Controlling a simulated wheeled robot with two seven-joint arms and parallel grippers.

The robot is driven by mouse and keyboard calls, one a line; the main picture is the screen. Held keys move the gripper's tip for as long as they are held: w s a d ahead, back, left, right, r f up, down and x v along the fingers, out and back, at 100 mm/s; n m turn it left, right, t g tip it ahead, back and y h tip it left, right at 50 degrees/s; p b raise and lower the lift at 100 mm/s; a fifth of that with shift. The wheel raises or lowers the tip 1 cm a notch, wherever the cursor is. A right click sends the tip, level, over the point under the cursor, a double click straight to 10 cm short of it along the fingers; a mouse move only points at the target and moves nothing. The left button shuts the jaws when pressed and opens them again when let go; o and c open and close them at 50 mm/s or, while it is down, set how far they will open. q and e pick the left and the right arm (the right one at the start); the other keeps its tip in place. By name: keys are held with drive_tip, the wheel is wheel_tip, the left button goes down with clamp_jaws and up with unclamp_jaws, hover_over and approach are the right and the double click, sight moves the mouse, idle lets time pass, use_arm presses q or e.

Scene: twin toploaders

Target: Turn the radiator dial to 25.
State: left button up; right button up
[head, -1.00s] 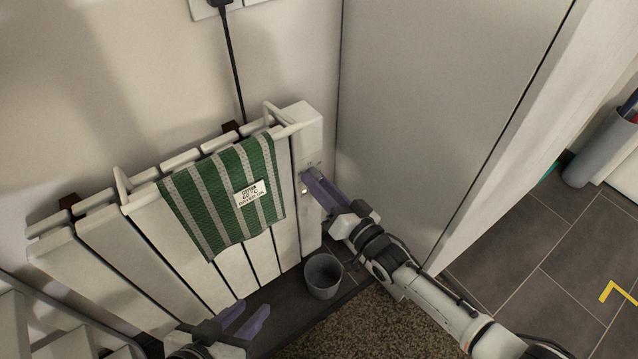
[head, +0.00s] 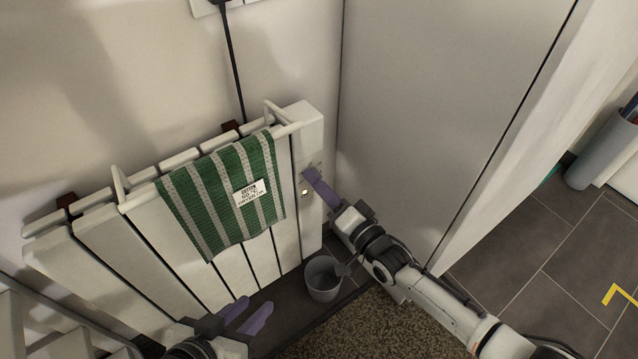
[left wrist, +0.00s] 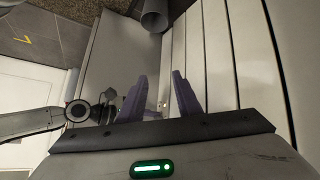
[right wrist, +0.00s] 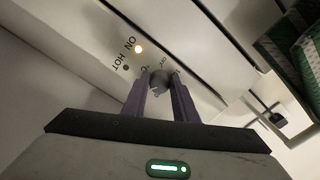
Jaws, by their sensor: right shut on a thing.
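The white radiator (head: 120,250) stands against the wall, with its control column (head: 308,130) at its right end. The round grey dial (right wrist: 159,78) is on that column, in the right wrist view. My right gripper (head: 309,174) is shut on the dial, one purple finger on each side. In the head view the fingers hide the dial. Markings around it are partly covered, and I cannot read its setting. My left gripper (head: 255,309) is open and empty, low before the radiator.
A striped green towel (head: 215,200) with a white label hangs over the radiator rail. A grey bucket (head: 322,280) stands on the floor below my right gripper. A tall pale panel (head: 420,120) rises close on the right. Open tiled floor (head: 545,240) lies beyond.

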use_arm(q)
drive_tip(key=shift+f, duration=0.1)
drive_tip(key=shift+s+f, duration=0.2)
use_arm(e)
drive_tip(key=o, duration=1)
use_arm(q)
drive_tip(key=r+p, duration=0.1)
drive_tip(key=s+a+r+p, duration=0.1)
drive_tip(key=p, duration=0.1)
drive_tip(key=shift+a+r+t+y, duration=0.1)
drive_tip(key=shift+a+t+y, duration=0.2)
drive_tip(key=shift+t, duration=0.1)
use_arm(e)
drive_tip(key=v, duration=1)
drive_tip(key=shift+s+d, duration=0.1)
drive_tip(key=shift+s, duration=0.05)
